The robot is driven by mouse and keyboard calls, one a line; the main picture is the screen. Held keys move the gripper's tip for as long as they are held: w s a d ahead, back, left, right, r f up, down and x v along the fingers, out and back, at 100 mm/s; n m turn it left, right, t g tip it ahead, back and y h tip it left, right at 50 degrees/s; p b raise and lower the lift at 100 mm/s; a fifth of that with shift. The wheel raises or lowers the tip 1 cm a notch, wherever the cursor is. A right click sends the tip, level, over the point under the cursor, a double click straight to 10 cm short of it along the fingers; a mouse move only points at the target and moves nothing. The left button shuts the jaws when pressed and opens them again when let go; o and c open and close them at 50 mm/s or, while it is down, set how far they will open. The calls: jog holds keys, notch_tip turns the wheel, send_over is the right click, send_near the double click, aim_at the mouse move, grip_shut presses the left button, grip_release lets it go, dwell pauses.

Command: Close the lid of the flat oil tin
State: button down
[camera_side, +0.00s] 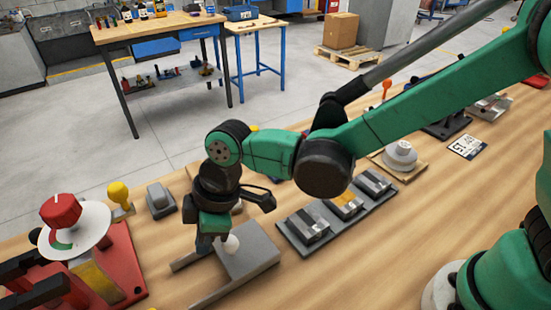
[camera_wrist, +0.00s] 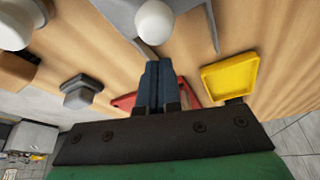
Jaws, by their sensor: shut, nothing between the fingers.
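My gripper (camera_side: 205,246) points down beside a white round knob (camera_side: 231,244) on a grey plate, and its fingers are together and empty. In the wrist view the closed dark blue fingers (camera_wrist: 158,85) stand in the centre, in front of part of a red object (camera_wrist: 124,102). A yellow shallow tray-like piece with a raised rim (camera_wrist: 230,76) is to the right of the fingers, apart from them. It may be the tin's lid standing open, but I cannot tell for sure. In the side view a slanted yellow panel (camera_side: 97,282) sits by the red base at lower left.
The grey plate (camera_side: 250,252) lies under and beside my gripper. A red dial on a white disc (camera_side: 62,212), a yellow knob (camera_side: 118,193) and a grey block (camera_side: 160,199) stand left. A rack of metal blocks (camera_side: 335,218) lies right. Bare wood shows in front.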

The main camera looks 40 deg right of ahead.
jog(key=shift+w+a+r, duration=0.15)
jog(key=shift+a+r, duration=0.1)
jog(key=shift+a, duration=0.25)
jog(key=shift+w+a+r, duration=0.1)
jog(key=shift+a+r, duration=0.15)
jog(key=shift+a, duration=0.2)
jog(key=w+v, duration=0.1)
jog(key=v, duration=0.7)
jog(key=s+d+m+t+h, duration=0.1)
jog(key=s+d+m+t, duration=0.1)
jog(key=d+m, duration=0.5)
jog(key=s+d+m+t+h, duration=0.2)
jog(key=d+m, duration=0.5)
jog(key=d, duration=1.1)
jog(key=shift+s+t+h, duration=0.25)
jog(key=shift+t+h, duration=0.05)
jog(key=shift+t, duration=0.6)
jog(key=shift+d+r, duration=0.1)
